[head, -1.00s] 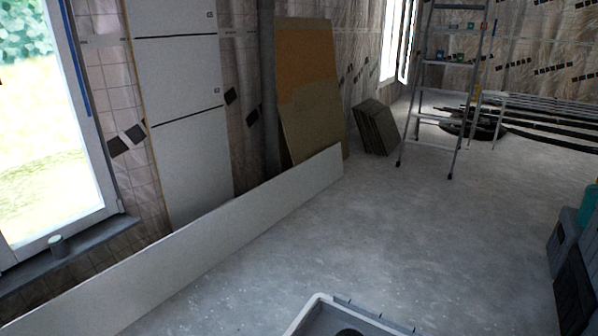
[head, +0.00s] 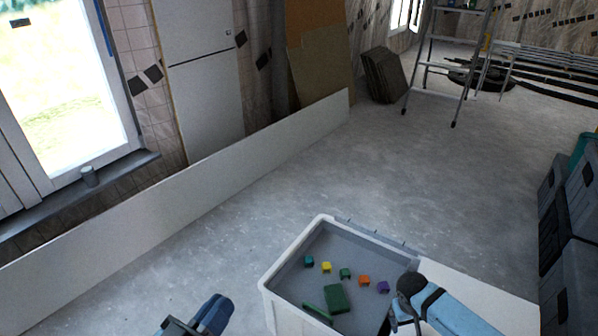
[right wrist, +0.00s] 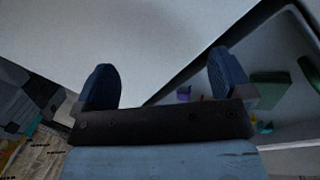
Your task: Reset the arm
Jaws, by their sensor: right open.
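My left gripper (head: 208,314) shows as blue fingers at the bottom edge of the head view, left of the white bin; the cut-off view hides how far apart they are. My right arm (head: 450,305) comes in at the lower right, over the bin's right side. In the right wrist view my right gripper (right wrist: 161,82) is open, its two blue fingers wide apart with nothing between them. Below it are a pale surface and the dark edge of the bin.
The white bin (head: 268,288) holds several small coloured blocks and a larger green block (head: 338,298). A pale flat surface (head: 475,285) lies right of it. A long white panel (head: 190,200) stands on edge at left. Grey crates (head: 568,260) stand right. The middle floor is clear.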

